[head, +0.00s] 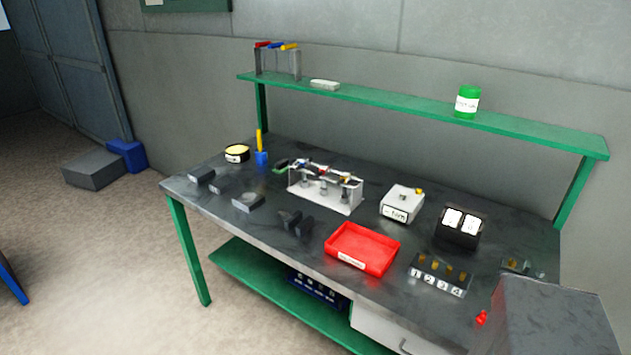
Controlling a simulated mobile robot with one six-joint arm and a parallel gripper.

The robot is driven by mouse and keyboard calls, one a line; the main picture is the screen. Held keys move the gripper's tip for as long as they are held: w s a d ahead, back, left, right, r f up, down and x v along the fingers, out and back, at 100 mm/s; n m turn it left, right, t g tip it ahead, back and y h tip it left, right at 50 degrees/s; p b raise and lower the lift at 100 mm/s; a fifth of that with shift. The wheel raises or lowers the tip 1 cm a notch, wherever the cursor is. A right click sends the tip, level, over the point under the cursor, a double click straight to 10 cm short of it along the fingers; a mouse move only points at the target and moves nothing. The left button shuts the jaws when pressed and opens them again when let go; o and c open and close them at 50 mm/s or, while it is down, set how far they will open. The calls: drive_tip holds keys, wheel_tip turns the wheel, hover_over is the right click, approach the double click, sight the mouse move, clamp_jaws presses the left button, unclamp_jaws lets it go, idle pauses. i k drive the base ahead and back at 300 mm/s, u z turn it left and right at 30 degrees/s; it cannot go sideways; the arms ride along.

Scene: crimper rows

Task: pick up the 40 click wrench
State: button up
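I cannot pick out the 40 click wrench for certain; no marking that reads 40 is legible at this size. A white rack (340,198) stands in the middle of the workbench and holds several hand tools (321,173) with dark, red and blue parts. Another small rack on the shelf, at its left end, holds tools with red, blue and yellow handles (277,45). My gripper is not in view.
The dark workbench (290,262) carries a red tray (362,248), a grey box with a yellow knob (402,204), a black holder with white labels (459,228) and a numbered block (440,274). A green shelf (400,107) runs above the back. Open floor lies left.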

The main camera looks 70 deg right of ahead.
sight(325, 170)
drive_tip(key=z, duration=0.15)
drive_tip(key=i, duration=0.95)
drive_tip(key=u, duration=0.05)
